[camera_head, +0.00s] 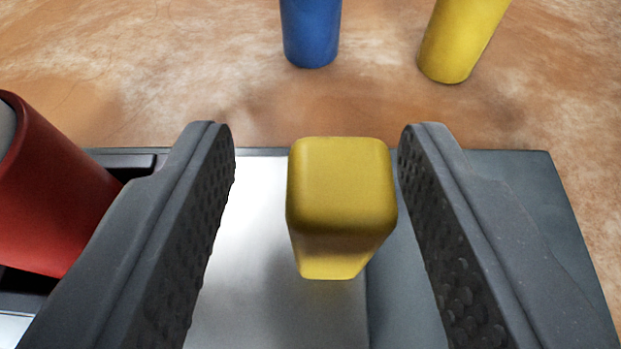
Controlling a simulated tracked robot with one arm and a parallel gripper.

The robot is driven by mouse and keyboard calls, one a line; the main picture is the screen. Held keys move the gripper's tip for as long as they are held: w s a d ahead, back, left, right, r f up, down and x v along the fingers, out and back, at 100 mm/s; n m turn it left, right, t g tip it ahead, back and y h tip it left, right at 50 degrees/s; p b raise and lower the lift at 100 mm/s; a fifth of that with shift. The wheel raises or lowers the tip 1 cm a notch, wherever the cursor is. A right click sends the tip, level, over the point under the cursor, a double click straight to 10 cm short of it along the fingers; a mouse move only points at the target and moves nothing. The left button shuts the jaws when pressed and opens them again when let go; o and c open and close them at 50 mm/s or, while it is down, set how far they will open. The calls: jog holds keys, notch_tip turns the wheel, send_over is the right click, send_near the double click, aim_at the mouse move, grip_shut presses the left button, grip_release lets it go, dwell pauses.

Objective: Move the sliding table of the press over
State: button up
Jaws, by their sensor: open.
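The sliding table of the press looks like a light silver plate (255,250) on a dark grey base (510,180). A yellow block-shaped handle (341,205) with rounded edges stands up from the plate near its right edge. My gripper (318,150) is open, with one dark textured finger on each side of the yellow handle. The right finger appears close to the handle, and a wider gap shows on the left. I cannot tell whether the right finger touches it. The fingers hide parts of the plate and base.
A red cylinder (50,190) stands at the left, close to my left finger. A blue cylinder (311,30) and a yellow cylinder (460,38) stand beyond the base on the brown mottled surface (180,60). That surface is clear between them and the base.

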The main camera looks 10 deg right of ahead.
jog(key=v, duration=1.1)
jog(key=shift+s, duration=0.15)
jog(key=shift+a, duration=0.1)
jog(key=s+a+r+n+t+y, duration=0.1)
jog(key=a+r, duration=0.1)
jog(key=r, duration=1.2)
jog(key=s+a+r+n+t+y, duration=0.1)
jog(key=s+a+r+y, duration=0.1)
jog(key=r, duration=1.3)
jog(key=s+a+r+h, duration=0.1)
jog(key=s+r, duration=1.9)
jog(key=r, duration=0.4)
jog(key=shift+s+a+r, duration=0.2)
jog(key=shift+s+a, duration=0.1)
jog(key=shift+s, duration=0.1)
